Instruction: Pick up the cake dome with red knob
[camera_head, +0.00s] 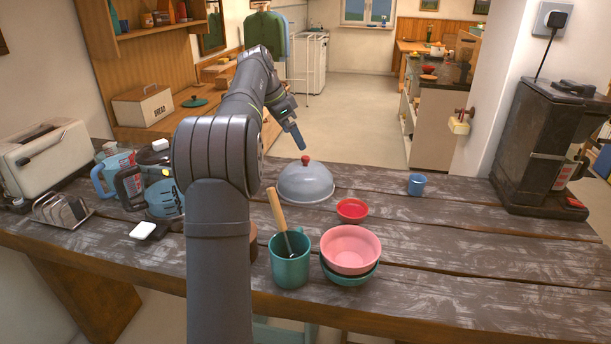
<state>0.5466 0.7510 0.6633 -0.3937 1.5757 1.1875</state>
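The cake dome (310,185) is a grey, rounded cover with a red knob (306,159) on top. It stands upright on the dark wooden table, toward the far edge and near the middle of the view. My gripper (301,146) points down just above and slightly left of the knob, with a small gap showing between them. Its fingers line up in this view, so I cannot tell whether they are apart. Nothing shows held in it. Whether anything is under the dome is hidden.
A red bowl (352,210), stacked pink (351,247) and teal bowls, and a teal mug (290,262) with a wooden-handled utensil stand in front of the dome. A blue cup (417,184) and coffee machine (545,150) are right. A toaster (48,155) and jugs are left. The front right table is clear.

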